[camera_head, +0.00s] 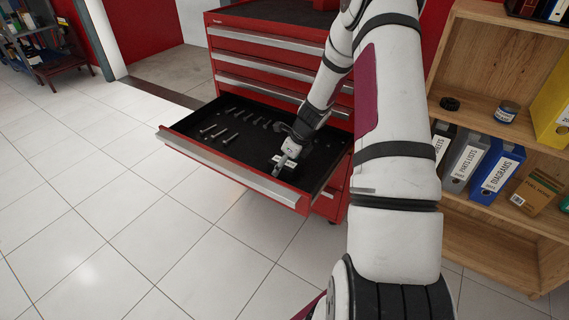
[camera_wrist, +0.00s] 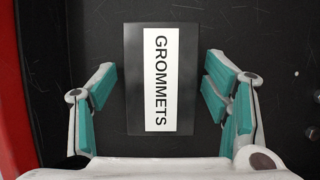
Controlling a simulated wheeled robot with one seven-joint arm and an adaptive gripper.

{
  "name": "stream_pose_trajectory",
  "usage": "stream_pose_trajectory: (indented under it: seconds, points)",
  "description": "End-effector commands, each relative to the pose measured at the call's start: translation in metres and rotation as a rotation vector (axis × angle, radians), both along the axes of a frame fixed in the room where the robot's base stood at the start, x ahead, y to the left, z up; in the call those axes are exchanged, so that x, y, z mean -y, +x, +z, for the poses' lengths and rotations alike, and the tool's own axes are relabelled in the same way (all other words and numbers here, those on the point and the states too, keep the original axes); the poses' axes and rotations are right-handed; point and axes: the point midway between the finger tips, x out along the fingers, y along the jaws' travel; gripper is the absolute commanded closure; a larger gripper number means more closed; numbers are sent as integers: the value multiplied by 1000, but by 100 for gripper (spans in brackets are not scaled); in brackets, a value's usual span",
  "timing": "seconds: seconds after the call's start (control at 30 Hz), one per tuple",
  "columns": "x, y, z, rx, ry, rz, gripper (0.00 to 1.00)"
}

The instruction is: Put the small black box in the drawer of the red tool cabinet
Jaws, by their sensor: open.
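The red tool cabinet (camera_head: 268,45) stands in the middle of the head view with a lower drawer (camera_head: 230,169) pulled out. My gripper (camera_head: 285,163) is down inside this drawer, near its front right. In the wrist view my gripper (camera_wrist: 163,100) is open, with teal finger pads on both sides of the small black box (camera_wrist: 133,80). The box has a white label reading GROMMETS and lies on the dark drawer floor. Gaps show between the box and both pads. In the head view the box is mostly hidden by the gripper; a white label patch (camera_head: 262,184) shows beside it.
Several metal tools (camera_head: 214,132) lie in the drawer's left and back part. A wooden shelf (camera_head: 490,85) with binders stands close on the right. A red drawer wall (camera_wrist: 14,110) shows at the wrist view's left edge. The tiled floor (camera_head: 110,220) on the left is clear.

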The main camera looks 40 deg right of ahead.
Motion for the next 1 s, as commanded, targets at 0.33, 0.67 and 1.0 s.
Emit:
stream_pose_trajectory:
  seconds: [0.33,0.67,1.0]
  points:
    - [10,-24,66,3,-5,-2,30]
    - [15,-40,106,1,-2,0,30]
    - [-56,-50,188,50,-115,440,30]
